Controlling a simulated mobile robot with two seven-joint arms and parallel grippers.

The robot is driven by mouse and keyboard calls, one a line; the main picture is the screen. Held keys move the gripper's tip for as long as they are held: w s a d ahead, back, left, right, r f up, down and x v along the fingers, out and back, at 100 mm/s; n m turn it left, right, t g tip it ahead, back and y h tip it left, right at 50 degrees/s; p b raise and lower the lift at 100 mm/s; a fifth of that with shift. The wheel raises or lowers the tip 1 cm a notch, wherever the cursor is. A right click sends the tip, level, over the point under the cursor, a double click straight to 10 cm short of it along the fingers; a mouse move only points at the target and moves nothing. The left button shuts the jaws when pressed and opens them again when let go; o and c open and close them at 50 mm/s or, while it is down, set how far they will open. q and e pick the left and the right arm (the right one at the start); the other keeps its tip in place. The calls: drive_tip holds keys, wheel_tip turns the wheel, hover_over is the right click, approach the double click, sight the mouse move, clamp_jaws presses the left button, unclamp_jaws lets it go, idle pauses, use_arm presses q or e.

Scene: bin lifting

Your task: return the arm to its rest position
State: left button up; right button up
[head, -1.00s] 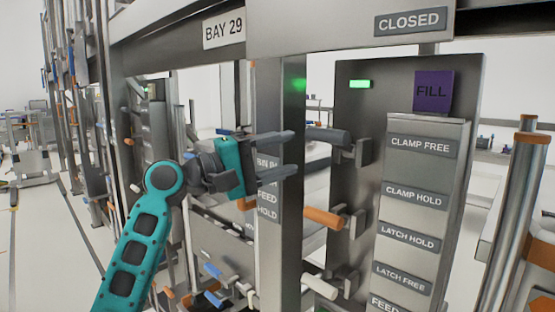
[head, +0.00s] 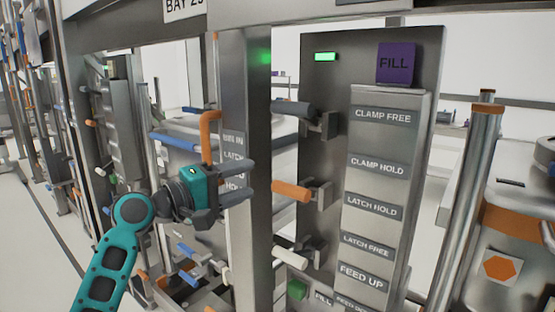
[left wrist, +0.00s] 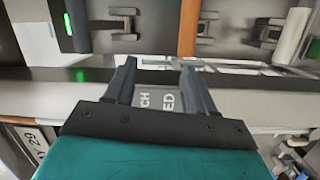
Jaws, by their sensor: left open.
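My left arm (head: 118,240) comes in from the lower left in the head view, teal with dark joints. Its gripper (head: 250,180) points right, with two grey fingers spread apart and nothing between them. The fingers lie in front of the upright metal post (head: 252,90) and end near its right edge, short of the orange lever (head: 292,190). In the left wrist view the gripper (left wrist: 158,75) is also open and empty, with a label plate (left wrist: 158,98) visible between the fingers. Whether the fingers touch the post I cannot tell. My right gripper is not seen.
A dark grey lever (head: 294,107) and a white lever (head: 290,257) stick out beside the labelled panel (head: 373,185). A green lamp (head: 325,57) is lit above, left of the purple FILL tag (head: 396,63). Pale floor (head: 40,235) is open at the left.

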use_arm(q)
drive_tip(key=s+a+f+m+y, duration=0.1)
drive_tip(key=s+a+f+y, duration=0.15)
drive_tip(key=f, duration=0.65)
drive_tip(key=s+a+f+y, duration=0.1)
drive_tip(key=s+f+y, duration=0.25)
drive_tip(key=f, duration=0.65)
drive_tip(key=s+a+f+m+y, duration=0.1)
drive_tip(key=s+a+f+y, duration=0.15)
drive_tip(key=f, duration=0.65)
drive_tip(key=s+a+f+m+y, duration=0.1)
drive_tip(key=s+f+m, duration=0.2)
drive_tip(key=s+f, duration=0.3)
drive_tip(key=s+a+f+m+g+y, duration=0.1)
drive_tip(key=s+f+m, duration=0.3)
drive_tip(key=s, duration=1)
wheel_tip(320, 180, down, 3)
drive_tip(key=shift+r+g+y, duration=0.1)
drive_tip(key=shift+g+y, duration=0.2)
drive_tip(key=shift+y, duration=0.25)
drive_tip(key=shift+s, duration=0.1)
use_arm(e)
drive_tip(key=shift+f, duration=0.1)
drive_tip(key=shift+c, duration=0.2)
